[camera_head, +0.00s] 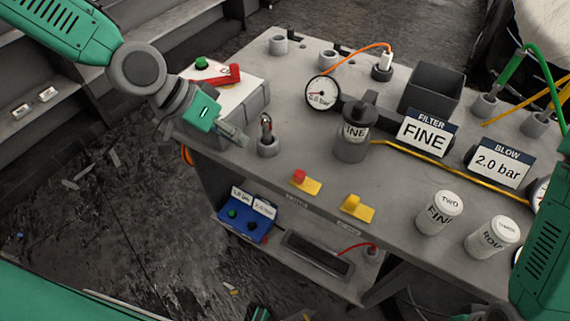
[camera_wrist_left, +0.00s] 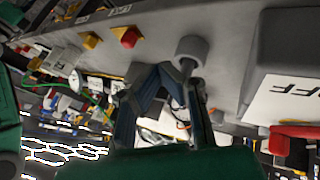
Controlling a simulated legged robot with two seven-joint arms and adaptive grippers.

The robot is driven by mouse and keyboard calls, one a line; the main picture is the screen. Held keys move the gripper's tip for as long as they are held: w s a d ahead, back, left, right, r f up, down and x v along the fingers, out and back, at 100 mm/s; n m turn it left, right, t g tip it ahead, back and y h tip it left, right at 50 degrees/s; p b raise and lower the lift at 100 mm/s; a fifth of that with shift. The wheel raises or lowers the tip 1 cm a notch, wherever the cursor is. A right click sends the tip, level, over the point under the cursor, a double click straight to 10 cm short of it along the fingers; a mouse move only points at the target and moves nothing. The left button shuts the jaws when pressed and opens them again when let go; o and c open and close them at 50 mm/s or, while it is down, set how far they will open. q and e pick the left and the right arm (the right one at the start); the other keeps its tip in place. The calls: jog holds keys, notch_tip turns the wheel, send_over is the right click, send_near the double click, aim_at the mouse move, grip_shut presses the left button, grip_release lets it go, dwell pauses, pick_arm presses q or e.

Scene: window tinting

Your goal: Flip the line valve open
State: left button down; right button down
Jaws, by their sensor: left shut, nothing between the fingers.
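A red lever (camera_head: 221,75), which looks like the line valve handle, lies across the top of a grey box (camera_head: 252,103) at the bench's left end. A white plate on the box reads OFF in the left wrist view (camera_wrist_left: 290,100), where the red lever (camera_wrist_left: 292,131) shows at the lower right. My left gripper (camera_head: 241,139) is shut and empty, in front of the box and apart from the lever. Its fingers also show in the left wrist view (camera_wrist_left: 168,74).
A grey holder (camera_head: 268,148) with a small metal-tipped tool stands close right of my left gripper. A green button (camera_head: 201,63) sits behind the lever. Red and yellow switches (camera_head: 306,182) line the front edge. A gauge (camera_head: 322,94) and a dark filter canister (camera_head: 352,145) stand further right.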

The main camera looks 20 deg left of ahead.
pick_arm(q)
send_near(285, 176)
jog(key=w+f, duration=0.1)
jog(key=f, duration=0.1)
jog(key=w+d+f, duration=0.1)
jog(key=w+f, duration=0.1)
jog(key=d, duration=0.3)
jog(key=shift+s+d+f, duration=0.15)
jog(key=shift+s+f, duration=0.1)
jog(key=shift+f, duration=0.05)
jog(key=shift+s+d, duration=0.15)
jog(key=shift+d, duration=0.5)
